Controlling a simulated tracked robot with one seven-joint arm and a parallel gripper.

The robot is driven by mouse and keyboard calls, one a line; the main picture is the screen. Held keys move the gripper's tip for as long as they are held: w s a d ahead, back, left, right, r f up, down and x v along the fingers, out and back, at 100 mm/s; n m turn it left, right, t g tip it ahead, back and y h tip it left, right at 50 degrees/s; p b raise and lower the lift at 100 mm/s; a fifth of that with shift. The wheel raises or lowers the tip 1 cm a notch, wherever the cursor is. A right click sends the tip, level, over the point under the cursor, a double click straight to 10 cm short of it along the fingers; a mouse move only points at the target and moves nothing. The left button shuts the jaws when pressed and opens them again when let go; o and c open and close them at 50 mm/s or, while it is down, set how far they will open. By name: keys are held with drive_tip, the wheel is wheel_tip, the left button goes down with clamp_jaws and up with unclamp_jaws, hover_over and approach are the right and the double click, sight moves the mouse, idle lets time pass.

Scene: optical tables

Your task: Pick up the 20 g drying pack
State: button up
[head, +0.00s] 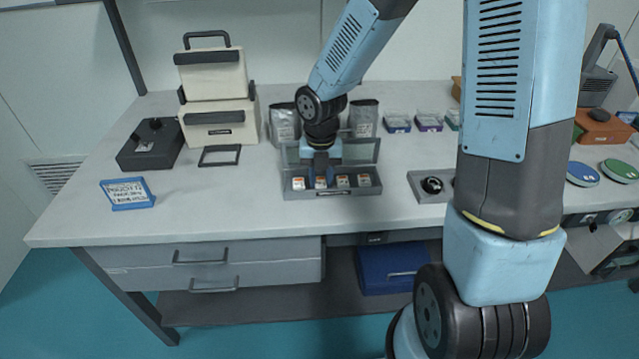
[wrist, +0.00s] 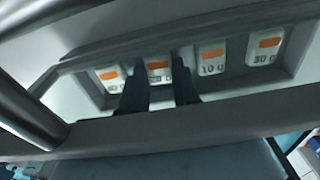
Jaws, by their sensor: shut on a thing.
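A grey open case (head: 333,192) on the bench holds a row of small white packs with orange marks. My gripper (head: 320,180) reaches down into it, at the second pack from the left. In the wrist view, my two dark fingers (wrist: 162,85) stand on either side of that white pack (wrist: 158,72) and are shut on it. Its label ends in "0 g", but a finger hides the first digit. The pack is still in its place in the row. To its right are packs marked 10 g (wrist: 211,68) and 30 g (wrist: 265,58); the leftmost pack (wrist: 111,83) is partly covered.
The case's lid stands open behind the packs, with silver pouches (head: 363,118) behind it. A cream toolbox (head: 220,122), black box (head: 150,143) and blue-framed sign (head: 127,193) are left. A grey tray with a black round part (head: 432,185) is right. The front bench strip is clear.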

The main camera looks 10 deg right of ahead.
drive_tip(key=shift+c, duration=1.2)
